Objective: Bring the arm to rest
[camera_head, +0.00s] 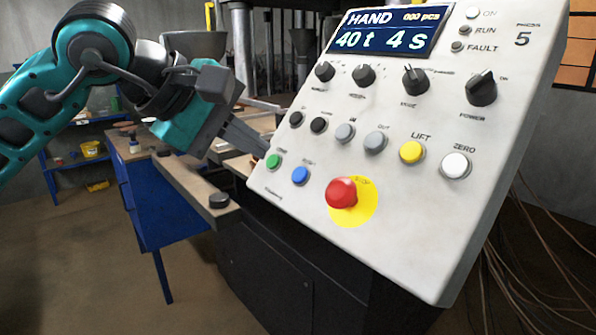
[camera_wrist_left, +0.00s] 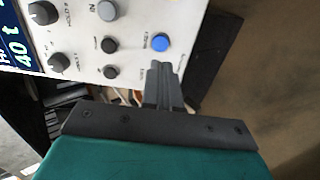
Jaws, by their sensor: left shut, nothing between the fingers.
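My left arm, teal and dark grey, comes in from the left in the head view. My left gripper (camera_head: 262,150) is shut and empty, its fingertips close to the left edge of the white control panel (camera_head: 300,215), near the green button (camera_head: 273,161). In the left wrist view the shut fingers (camera_wrist_left: 160,70) point at the panel just below the blue button (camera_wrist_left: 160,42), and they hide the green button. I cannot tell whether the fingertips touch the panel. My right gripper is not in view.
The panel carries a red stop button (camera_head: 341,193), a yellow lift button (camera_head: 411,152), a white zero button (camera_head: 455,165) and several knobs. Its display (camera_head: 385,33) reads HAND, 40 t, 4 s. A blue workbench (camera_head: 160,205) stands left of it. Cables hang at the right.

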